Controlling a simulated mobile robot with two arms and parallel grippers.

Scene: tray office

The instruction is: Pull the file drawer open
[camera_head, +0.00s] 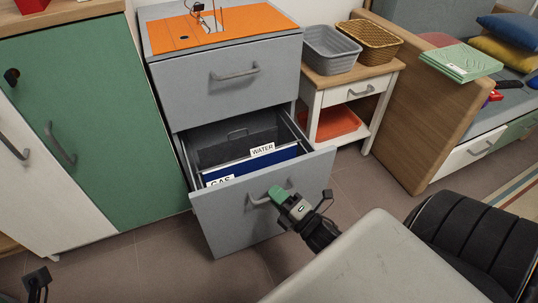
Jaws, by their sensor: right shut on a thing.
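The file drawer (225,217) is the lower drawer of a grey cabinet (172,90) and stands pulled out well forward. Inside it are hanging files, one blue (255,166), with labels reading "WATER" (262,150) and "GAS" (219,182). My right gripper (279,196), with green fingertips, is shut on the drawer's bar handle (258,201) at its right part. The fingertips hide that part of the handle. Dark parts of my left arm show at the bottom left corner; its gripper's fingers cannot be made out.
The upper drawer (225,84) is shut, with an orange board (210,30) above it. A side table (362,86) with two baskets stands to the right. A green-and-white cupboard (90,110) is at left. A black chair (440,220) is at lower right. Floor left of the drawer is clear.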

